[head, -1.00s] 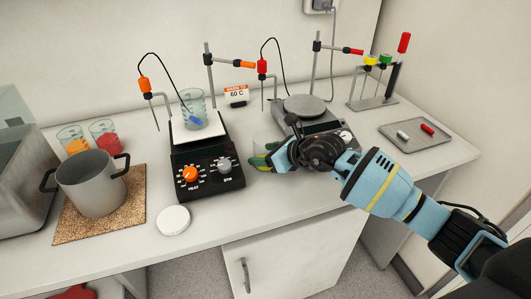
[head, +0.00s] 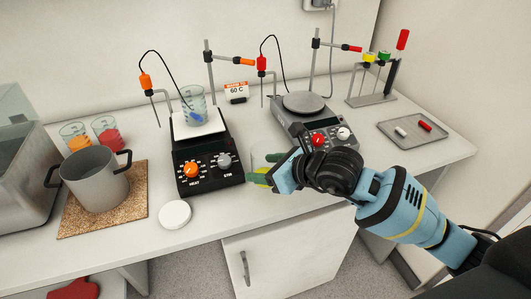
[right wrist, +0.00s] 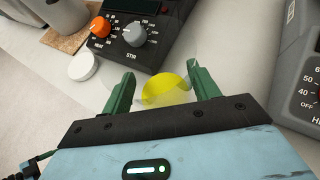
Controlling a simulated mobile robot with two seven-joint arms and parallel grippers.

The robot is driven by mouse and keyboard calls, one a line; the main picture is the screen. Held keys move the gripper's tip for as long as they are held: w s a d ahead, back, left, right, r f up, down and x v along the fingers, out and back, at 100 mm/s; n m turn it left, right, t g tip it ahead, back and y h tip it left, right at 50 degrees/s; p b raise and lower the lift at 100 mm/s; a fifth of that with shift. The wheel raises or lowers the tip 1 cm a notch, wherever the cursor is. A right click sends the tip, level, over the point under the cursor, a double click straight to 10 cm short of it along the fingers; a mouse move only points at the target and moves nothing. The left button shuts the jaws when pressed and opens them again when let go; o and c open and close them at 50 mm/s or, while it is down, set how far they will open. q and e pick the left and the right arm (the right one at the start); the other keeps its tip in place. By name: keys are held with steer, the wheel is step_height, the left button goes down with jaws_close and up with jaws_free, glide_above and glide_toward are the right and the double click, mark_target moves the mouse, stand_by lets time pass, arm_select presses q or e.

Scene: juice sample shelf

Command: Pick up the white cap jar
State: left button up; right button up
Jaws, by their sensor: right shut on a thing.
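My right gripper (head: 264,170) has its green fingers on either side of a clear glass vessel (head: 258,154) with yellow contents, just right of the black hot plate. In the right wrist view the glass vessel (right wrist: 166,92) sits between the fingertips, shut on it. Its base is hard to see, so I cannot tell whether it touches the counter. A round white lid-like disc (head: 175,214) lies flat on the counter in front of the hot plate; it also shows in the right wrist view (right wrist: 84,66). I see no cap on the vessel. My left gripper is not in view.
The black hot plate (head: 206,178) carries a beaker (head: 194,106). A grey stirrer (head: 318,137) stands behind my right gripper. A pot (head: 95,180) on a cork mat (head: 138,205) is at left. A metal tray (head: 412,145) is at right. The counter's front strip is mostly clear.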

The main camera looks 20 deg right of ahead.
steer(key=shift+s+a+r, duration=0.1)
steer(key=shift+s+a, duration=0.1)
steer(key=shift+s, duration=0.5)
steer(key=shift+s+a+r, duration=0.1)
steer(key=shift+s+a, duration=0.15)
steer(key=shift+s, duration=0.45)
steer(key=shift+s+a, duration=0.2)
steer(key=shift+s, duration=0.5)
